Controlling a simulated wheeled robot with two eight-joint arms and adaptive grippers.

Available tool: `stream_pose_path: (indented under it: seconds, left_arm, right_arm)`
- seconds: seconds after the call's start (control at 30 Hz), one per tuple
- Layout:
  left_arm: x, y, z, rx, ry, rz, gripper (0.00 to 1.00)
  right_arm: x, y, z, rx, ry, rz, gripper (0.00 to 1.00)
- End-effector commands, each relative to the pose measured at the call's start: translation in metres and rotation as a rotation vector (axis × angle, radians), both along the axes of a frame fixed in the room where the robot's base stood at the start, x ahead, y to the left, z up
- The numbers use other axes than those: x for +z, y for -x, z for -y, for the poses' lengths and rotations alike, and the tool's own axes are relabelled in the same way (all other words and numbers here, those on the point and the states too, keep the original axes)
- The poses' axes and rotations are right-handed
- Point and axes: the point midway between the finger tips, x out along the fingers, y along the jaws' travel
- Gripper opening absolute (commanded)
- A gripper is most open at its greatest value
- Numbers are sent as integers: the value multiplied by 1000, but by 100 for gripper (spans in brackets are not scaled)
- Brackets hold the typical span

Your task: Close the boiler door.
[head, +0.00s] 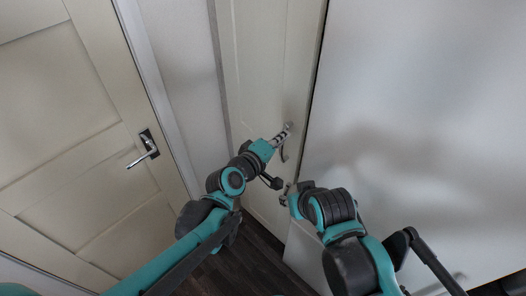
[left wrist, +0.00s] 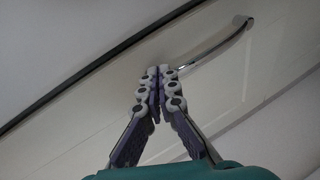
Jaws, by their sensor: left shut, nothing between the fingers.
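The boiler door appears to be the narrow cream door (head: 262,60) in the middle of the head view, with a curved metal handle (head: 284,153) low on it. In the left wrist view, the door (left wrist: 95,115) fills much of the picture and its chrome handle (left wrist: 215,48) runs to the upper right. My left gripper (head: 287,130) is shut and empty, its fingertips at the door face beside the handle. The fingertips (left wrist: 160,71) overlap the handle's near end in the wrist view; I cannot tell whether they touch. My right gripper (head: 284,200) is lower, near the door's right edge, its fingers too small to read.
A cream panelled door (head: 75,120) with a lever handle (head: 145,150) stands at left. A large pale panel (head: 420,90) fills the right, with a dark gap between it and the narrow door. Dark wood floor (head: 240,262) shows below.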

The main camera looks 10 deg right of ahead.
Motion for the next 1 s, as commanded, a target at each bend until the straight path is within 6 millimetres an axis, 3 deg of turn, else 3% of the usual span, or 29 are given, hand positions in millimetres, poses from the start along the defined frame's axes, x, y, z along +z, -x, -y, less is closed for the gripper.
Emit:
stream_pose_path:
  seconds: [0.03, 0.2, 0.4, 1.0]
  left_arm:
    - [-1, -4, 13, -6, -1, 1, 0]
    - [-1, -15, 40, -5, -1, 0, 0]
    - [0, -23, 56, -3, 1, -1, 0]
    - [0, -24, 59, -3, 0, -1, 0]
  right_arm:
    - [-3, 0, 0, 0, 0, 0, 36]
    - [-6, 0, 0, 0, 0, 0, 36]
    - [-8, 0, 0, 0, 0, 0, 36]
    - [-8, 0, 0, 0, 0, 0, 36]
